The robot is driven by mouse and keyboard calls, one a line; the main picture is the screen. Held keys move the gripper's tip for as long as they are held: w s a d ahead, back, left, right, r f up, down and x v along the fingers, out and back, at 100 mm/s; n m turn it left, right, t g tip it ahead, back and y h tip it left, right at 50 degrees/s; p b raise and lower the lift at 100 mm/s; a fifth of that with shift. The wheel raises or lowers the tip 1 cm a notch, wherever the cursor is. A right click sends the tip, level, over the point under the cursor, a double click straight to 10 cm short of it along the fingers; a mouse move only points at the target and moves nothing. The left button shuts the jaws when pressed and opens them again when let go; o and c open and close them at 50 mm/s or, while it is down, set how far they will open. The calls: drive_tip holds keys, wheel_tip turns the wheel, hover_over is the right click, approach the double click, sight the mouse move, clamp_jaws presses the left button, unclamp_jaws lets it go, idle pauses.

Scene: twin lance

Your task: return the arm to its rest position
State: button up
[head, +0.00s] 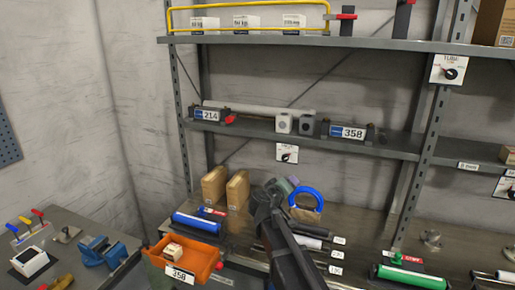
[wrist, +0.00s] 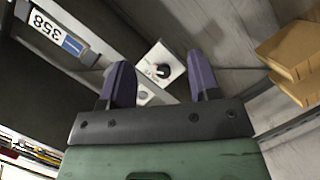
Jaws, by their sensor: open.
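My gripper (wrist: 160,75) shows its two purple fingers spread apart, with nothing between them. In the head view my gripper (head: 293,181) is small and partly hidden by my dark arm, above the lower shelf and below the middle shelf. A white plate with a black dial (wrist: 162,68) appears beyond the fingers in the wrist view. The same dial plate (head: 287,153) hangs under the middle shelf in the head view. I see no contact between the fingers and anything.
The middle shelf (head: 260,130) carries holders labelled 214 (head: 207,115) and 358 (head: 347,132). Two cardboard boxes (head: 237,190) and a blue-handled object (head: 306,204) stand near my gripper. An orange bin (head: 183,258) is at front left. Open space lies between the shelves.

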drive_tip(key=s+f+m+g+y, duration=0.1)
drive_tip(key=s+f+g+y, duration=0.2)
drive_tip(key=s, duration=0.7)
drive_tip(key=s+f+m+g+y, duration=0.1)
drive_tip(key=s+f+g+y, duration=0.2)
drive_tip(key=s, duration=0.7)
drive_tip(key=s+d+f+m+g+y, duration=0.1)
drive_tip(key=s+f+g+y, duration=0.2)
drive_tip(key=s+f+g, duration=0.3)
drive_tip(key=s+f, duration=0.1)
drive_tip(key=s, duration=0.3)
drive_tip(key=shift+f+m, duration=0.3)
drive_tip(key=shift+f, duration=0.1)
